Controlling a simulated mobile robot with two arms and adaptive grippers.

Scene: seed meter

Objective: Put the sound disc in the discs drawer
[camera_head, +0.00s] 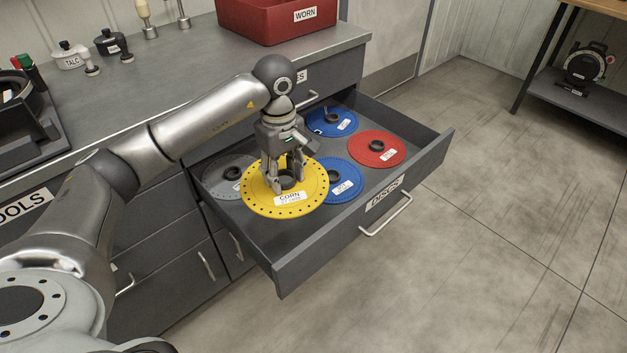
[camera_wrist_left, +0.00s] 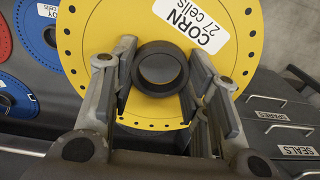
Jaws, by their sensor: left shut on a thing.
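The yellow disc (camera_head: 262,207), labelled CORN, is in my left gripper (camera_head: 284,182). In the left wrist view the gripper's fingers (camera_wrist_left: 160,82) are on both sides of the dark hub at the middle of the yellow disc (camera_wrist_left: 95,35). The disc is about level and over the left part of the open discs drawer (camera_head: 308,259). It looks raised above the drawer floor, but the gap beneath it is hidden. It partly covers a grey disc (camera_head: 222,181) and a blue disc (camera_head: 345,188). My right gripper is not in view.
A red disc (camera_head: 376,150) and another blue disc (camera_head: 325,122) lie in the drawer's back and right. The bare floor of the drawer shows near its front. A red WORN bin (camera_head: 262,25) stands on the grey counter (camera_head: 160,85) above.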

